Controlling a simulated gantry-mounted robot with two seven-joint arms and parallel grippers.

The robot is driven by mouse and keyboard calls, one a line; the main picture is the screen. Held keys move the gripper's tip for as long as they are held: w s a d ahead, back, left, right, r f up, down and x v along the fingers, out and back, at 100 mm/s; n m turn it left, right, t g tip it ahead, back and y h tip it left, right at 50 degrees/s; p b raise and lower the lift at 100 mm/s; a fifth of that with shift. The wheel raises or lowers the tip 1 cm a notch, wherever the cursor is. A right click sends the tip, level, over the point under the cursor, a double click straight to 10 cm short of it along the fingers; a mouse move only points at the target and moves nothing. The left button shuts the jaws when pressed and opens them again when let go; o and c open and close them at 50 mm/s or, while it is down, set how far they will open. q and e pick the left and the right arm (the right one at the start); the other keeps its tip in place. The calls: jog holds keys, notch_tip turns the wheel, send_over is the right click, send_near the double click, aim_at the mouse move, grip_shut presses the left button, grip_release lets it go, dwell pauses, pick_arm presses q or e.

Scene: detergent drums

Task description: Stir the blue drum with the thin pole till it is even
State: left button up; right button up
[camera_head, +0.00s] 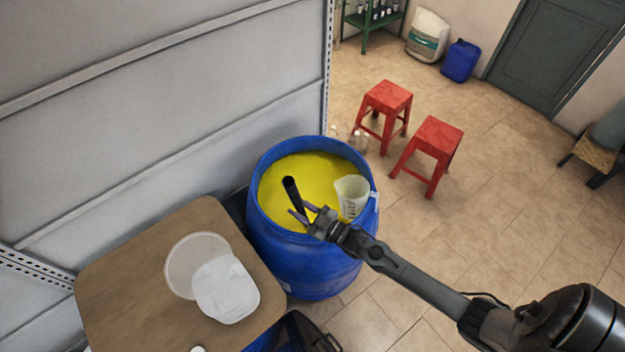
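The blue drum (305,265) stands open at the centre of the head view, filled with yellow contents (300,172) that look even in colour where they show. The dark thin pole (291,189) stands tilted in the drum, its top leaning left and clear of the rim; its lower end is hidden. My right gripper (298,207) reaches over the drum's right rim with its fingers on either side of the pole, and appears to hold it. My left gripper is not in view.
A pale scoop-like cup (351,196) sits inside the drum at the right. A brown table (130,265) with a clear tub (192,262) and white lid (226,290) is close at left. A grey panel wall stands behind. Red stools (387,103) stand on the floor beyond.

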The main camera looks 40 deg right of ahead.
jog(key=o, duration=0.4)
jog(key=shift+o, duration=0.4)
jog(key=shift+f, duration=0.1)
jog(key=b+v, duration=0.1)
jog(key=v, duration=0.9)
jog(key=shift+s+b, duration=0.4)
jog(key=shift+s+d, duration=0.1)
